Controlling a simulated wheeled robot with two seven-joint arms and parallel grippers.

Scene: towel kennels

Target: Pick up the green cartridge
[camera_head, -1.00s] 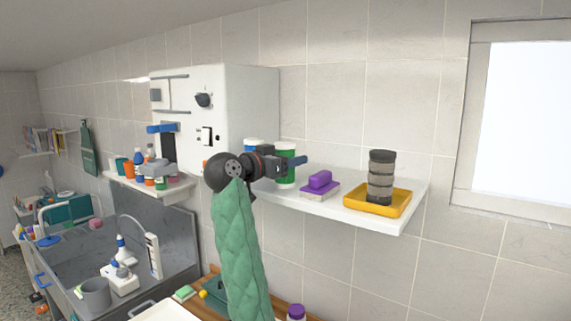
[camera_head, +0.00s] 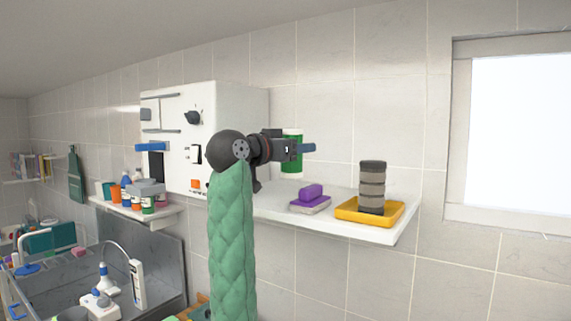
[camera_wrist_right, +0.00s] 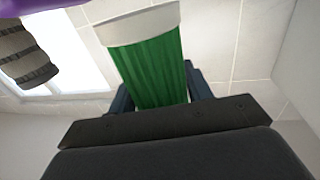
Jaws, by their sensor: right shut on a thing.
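The green cartridge (camera_head: 292,158) has a green body with white ends. It is in my right gripper (camera_head: 303,148), which is shut on it and holds it above the white wall shelf. In the right wrist view the cartridge (camera_wrist_right: 153,68) stands between the two dark blue fingers, its white end toward the top of the picture. The gripper hides part of the cartridge in the head view. My left gripper is not in view.
The white shelf (camera_head: 278,209) carries a purple block on a pale base (camera_head: 310,199) and a yellow tray (camera_head: 394,213) with a dark stacked cylinder (camera_head: 372,187). A white wall cabinet (camera_head: 229,104) stands close left of my right gripper. A window (camera_head: 515,125) is at right.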

